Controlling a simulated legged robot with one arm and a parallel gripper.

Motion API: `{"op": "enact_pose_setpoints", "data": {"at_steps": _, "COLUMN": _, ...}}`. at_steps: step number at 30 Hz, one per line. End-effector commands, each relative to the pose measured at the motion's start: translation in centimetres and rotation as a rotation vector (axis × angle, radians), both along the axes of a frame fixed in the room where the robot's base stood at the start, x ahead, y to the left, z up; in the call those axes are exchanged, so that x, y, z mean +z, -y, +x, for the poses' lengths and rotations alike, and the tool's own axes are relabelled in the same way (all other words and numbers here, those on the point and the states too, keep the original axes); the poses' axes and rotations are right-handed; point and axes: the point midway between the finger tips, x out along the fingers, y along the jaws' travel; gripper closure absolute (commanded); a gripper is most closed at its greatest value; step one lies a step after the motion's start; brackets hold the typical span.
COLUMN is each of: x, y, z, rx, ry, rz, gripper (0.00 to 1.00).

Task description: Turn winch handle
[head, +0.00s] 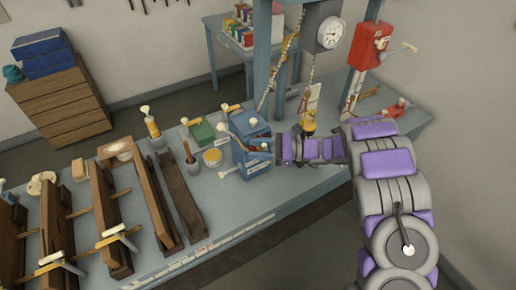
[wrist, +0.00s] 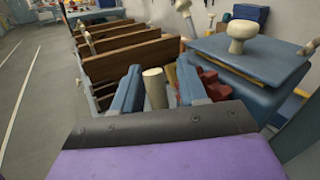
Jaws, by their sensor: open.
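A blue box-like unit (head: 252,158) with pale-knobbed levers stands on the bench in the head view; I take it to be the winch. A pale-ended handle (head: 229,172) sticks out at its front left. My gripper (head: 273,149) is at the unit's right side, pointing left. In the wrist view my gripper (wrist: 158,88) is open, with a blue finger on each side of a cream cylindrical grip (wrist: 155,90). I cannot tell whether either finger touches it. The unit's blue lid (wrist: 250,58) with a cream knob is close on the right. The grip's base is hidden.
Wooden frames (head: 105,215) and clamps fill the bench's left part. A green box (head: 202,132) and a yellow tin (head: 212,157) stand beside the unit. A red wall box (head: 370,45) and a dial (head: 332,33) are above right. Grey floor (wrist: 35,90) is open at left.

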Motion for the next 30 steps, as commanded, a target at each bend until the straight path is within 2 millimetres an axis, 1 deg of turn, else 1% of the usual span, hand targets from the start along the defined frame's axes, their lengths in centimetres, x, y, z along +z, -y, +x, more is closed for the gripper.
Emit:
{"op": "enact_pose_setpoints", "data": {"at_steps": 2, "x": 0.01, "y": 0.09, "z": 0.00, "rx": 0.000, "ry": 0.000, "rz": 0.001, "gripper": 0.58}}
{"op": "enact_pose_setpoints", "data": {"at_steps": 15, "x": -0.01, "y": 0.03, "z": 0.04, "rx": -0.001, "ry": 0.000, "rz": 0.000, "gripper": 1.00}}
{"op": "enact_pose_setpoints", "data": {"at_steps": 23, "x": 0.02, "y": 0.00, "z": 0.10, "rx": -0.002, "ry": 0.003, "rz": -0.004, "gripper": 1.00}}
{"op": "enact_pose_setpoints", "data": {"at_steps": 30, "x": -0.03, "y": -0.31, "z": 0.01, "rx": 0.000, "ry": 0.034, "rz": -0.052, "gripper": 1.00}}
